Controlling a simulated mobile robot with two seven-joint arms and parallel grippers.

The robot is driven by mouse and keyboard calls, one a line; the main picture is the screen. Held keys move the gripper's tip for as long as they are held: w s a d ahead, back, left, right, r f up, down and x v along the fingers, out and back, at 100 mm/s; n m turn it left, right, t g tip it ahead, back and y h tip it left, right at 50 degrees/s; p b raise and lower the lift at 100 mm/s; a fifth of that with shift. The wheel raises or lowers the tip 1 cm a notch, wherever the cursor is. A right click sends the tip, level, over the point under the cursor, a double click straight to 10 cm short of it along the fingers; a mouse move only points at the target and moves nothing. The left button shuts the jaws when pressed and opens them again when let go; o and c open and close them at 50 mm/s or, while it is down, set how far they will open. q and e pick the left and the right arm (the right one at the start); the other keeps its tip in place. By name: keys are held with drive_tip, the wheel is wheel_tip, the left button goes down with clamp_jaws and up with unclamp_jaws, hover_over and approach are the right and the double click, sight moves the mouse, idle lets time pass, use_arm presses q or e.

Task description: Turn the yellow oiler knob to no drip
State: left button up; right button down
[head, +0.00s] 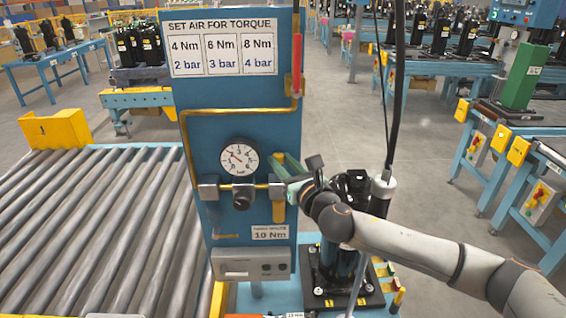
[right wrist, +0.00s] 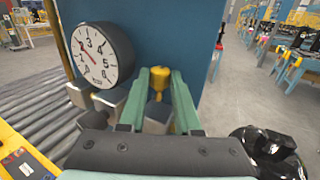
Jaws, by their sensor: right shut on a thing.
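The yellow oiler knob (right wrist: 160,80) sits between the two green fingers of my right gripper (right wrist: 164,92) in the right wrist view, and the gripper is shut on it. In the head view my right gripper (head: 285,170) reaches in from the right to the air line on the blue panel (head: 236,122). There the knob is mostly hidden by the fingers and hand. A yellow-amber part of the oiler (head: 278,208) shows just below them. I cannot read the knob's setting or see any drip. My left gripper is not in view.
A round pressure gauge (head: 239,157) is close left of the gripper, also large in the right wrist view (right wrist: 101,55). A black compressor part (head: 350,188) stands behind my right wrist. A hanging tool cable (head: 397,90) runs down there. A roller conveyor (head: 85,230) lies left.

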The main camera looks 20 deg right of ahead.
drive_tip(key=shift+w+a+m+g+h, duration=0.1)
drive_tip(key=shift+a+m+g+h, duration=0.3)
drive_tip(key=shift+m+h, duration=1.45)
drive_tip(key=shift+a+m+g+h, duration=0.2)
drive_tip(key=shift+m+g+h, duration=0.65)
drive_tip(key=shift+h, duration=1.7)
drive_tip(key=shift+w+a+m+g+h, duration=0.1)
drive_tip(key=shift+a+m+g+h, duration=0.2)
drive_tip(key=shift+m+h, duration=1.65)
drive_tip(key=shift+h, duration=0.35)
drive_tip(key=c, duration=0.9)
unclamp_jaws()
drive_tip(key=shift+d+n, duration=0.1)
drive_tip(key=shift+n, duration=0.25)
